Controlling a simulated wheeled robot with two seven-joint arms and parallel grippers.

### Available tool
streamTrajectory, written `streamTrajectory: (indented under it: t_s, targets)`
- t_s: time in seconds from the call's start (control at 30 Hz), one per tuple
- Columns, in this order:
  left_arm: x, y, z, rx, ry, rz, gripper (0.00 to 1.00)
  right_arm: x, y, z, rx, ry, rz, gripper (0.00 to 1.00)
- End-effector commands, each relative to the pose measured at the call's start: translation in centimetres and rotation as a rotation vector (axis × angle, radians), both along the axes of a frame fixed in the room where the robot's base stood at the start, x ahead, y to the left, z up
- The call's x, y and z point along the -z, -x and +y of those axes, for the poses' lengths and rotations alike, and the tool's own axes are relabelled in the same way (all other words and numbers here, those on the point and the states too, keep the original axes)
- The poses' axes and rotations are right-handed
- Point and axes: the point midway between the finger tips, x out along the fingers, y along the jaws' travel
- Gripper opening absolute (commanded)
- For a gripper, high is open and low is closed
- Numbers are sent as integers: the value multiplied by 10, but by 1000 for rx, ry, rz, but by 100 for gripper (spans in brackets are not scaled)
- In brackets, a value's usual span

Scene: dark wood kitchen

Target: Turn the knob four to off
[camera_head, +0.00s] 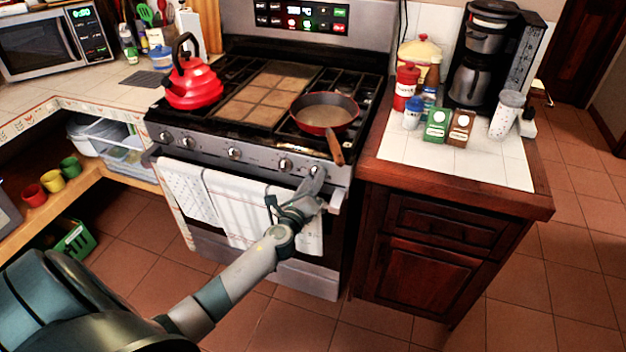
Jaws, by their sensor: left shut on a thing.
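The stove's front panel (258,160) carries a row of silver knobs. The fourth knob from the left (286,164) shows uncovered, just left of my left gripper. My left gripper (314,176) reaches up from the lower left to the panel's right end. It is shut on the rightmost knob, which its fingers mostly hide. I cannot read any knob's setting or label. My right gripper is not in view.
A red pan (325,112) stands on the right burners, its wooden handle (336,150) jutting over the front edge above my gripper. Towels (236,205) hang on the oven handle. A dark wooden cabinet (430,245) adjoins at right.

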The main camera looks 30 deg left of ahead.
Motion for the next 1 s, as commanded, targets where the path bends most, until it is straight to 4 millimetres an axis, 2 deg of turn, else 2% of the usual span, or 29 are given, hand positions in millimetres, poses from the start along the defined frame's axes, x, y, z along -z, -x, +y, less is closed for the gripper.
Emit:
streamTrajectory:
  t_s: [0.13, 0.17, 0.2, 0.23, 0.67, 0.87, 1.0]
  targets:
    - [2, 1, -1, 1, -1, 3, 13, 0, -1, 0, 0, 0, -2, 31]
    - [2, 1, -1, 1, -1, 3, 40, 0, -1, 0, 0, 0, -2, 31]
    - [2, 1, -1, 1, -1, 3, 50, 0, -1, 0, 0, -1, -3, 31]
    - [2, 1, -1, 1, -1, 3, 54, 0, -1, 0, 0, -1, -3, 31]
    - [1, 4, -1, 0, 0, 1, 54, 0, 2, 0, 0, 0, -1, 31]
    - [2, 20, -5, 1, 0, 2, 54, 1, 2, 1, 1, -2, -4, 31]
    - [2, 40, -10, 1, 1, 2, 54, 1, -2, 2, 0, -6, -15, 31]
